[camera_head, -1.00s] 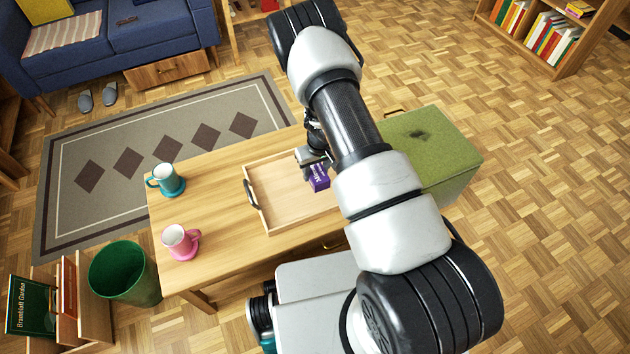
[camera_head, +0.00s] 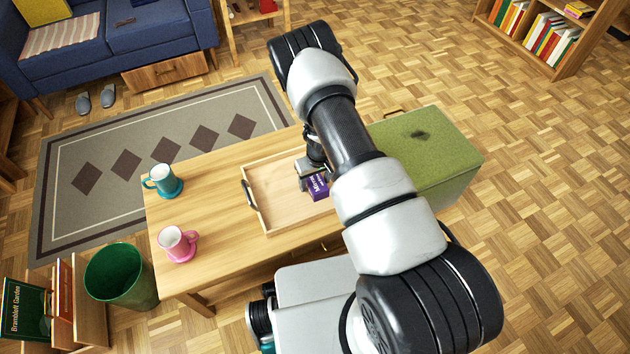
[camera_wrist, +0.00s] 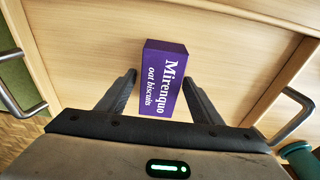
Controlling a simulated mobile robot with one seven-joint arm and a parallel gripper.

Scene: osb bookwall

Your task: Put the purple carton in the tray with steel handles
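The purple carton (camera_head: 317,187), lettered "Mirenquo oat biscuits", is in the right part of the wooden tray with steel handles (camera_head: 255,206), within its outline. In the wrist view the carton (camera_wrist: 164,80) lies between the two dark fingertips of my gripper (camera_wrist: 160,76), close to both. Whether the carton's underside touches the tray floor is unclear. The tray's handles (camera_wrist: 22,95) show at both sides of the wrist view. My arm hides the tray's right end in the head view.
The tray stands on a wooden table (camera_head: 205,210). A teal mug (camera_head: 165,182) and a pink mug (camera_head: 176,243) stand left of it. A green box-shaped seat (camera_head: 425,150) is at the right. A green bin (camera_head: 120,275) stands on the floor, lower left.

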